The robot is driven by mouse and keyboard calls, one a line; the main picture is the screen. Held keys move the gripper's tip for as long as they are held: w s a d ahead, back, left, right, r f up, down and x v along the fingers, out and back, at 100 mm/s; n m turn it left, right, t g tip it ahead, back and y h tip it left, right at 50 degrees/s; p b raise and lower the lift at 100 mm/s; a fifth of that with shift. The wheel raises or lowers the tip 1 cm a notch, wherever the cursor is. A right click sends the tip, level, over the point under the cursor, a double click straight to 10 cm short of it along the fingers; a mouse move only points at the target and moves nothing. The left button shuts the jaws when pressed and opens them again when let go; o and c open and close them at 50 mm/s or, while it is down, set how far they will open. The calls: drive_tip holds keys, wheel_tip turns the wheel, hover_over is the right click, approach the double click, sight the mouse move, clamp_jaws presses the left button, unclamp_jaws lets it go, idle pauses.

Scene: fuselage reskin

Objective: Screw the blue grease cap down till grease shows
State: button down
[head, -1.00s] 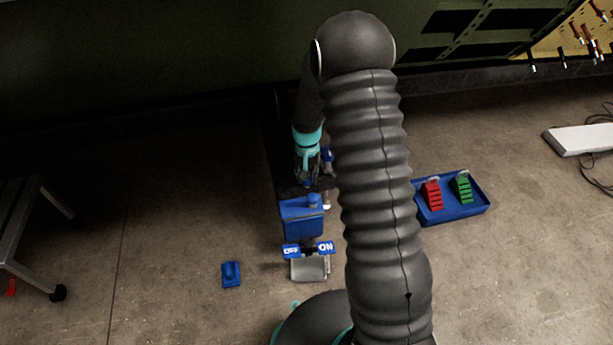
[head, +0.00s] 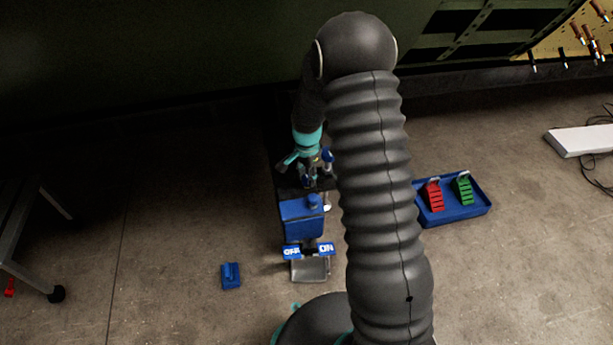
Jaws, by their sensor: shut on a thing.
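My gripper (head: 309,183) points down over the dark stand behind the blue box, just left of my arm's ribbed sleeve. It is shut on a small blue piece between its fingertips, which I take to be the blue grease cap; the fingers hide most of it. No grease can be made out at this size. Another blue part (head: 327,156) shows just right of the gripper, partly hidden by my arm.
A blue box (head: 302,228) with a round blue knob stands in front of the gripper, with blue lettered plates (head: 325,248) below. A blue block (head: 231,275) lies on the floor. A blue tray (head: 452,216) holds red and green wedges. A metal frame (head: 32,235) stands left.

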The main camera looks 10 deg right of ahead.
sight(307, 178)
drive_tip(key=shift+m, duration=0.3)
drive_tip(key=c, duration=0.8)
unclamp_jaws()
drive_tip(key=shift+o, duration=0.2)
drive_tip(key=shift+r, duration=0.1)
wheel_tip(307, 178, up, 12)
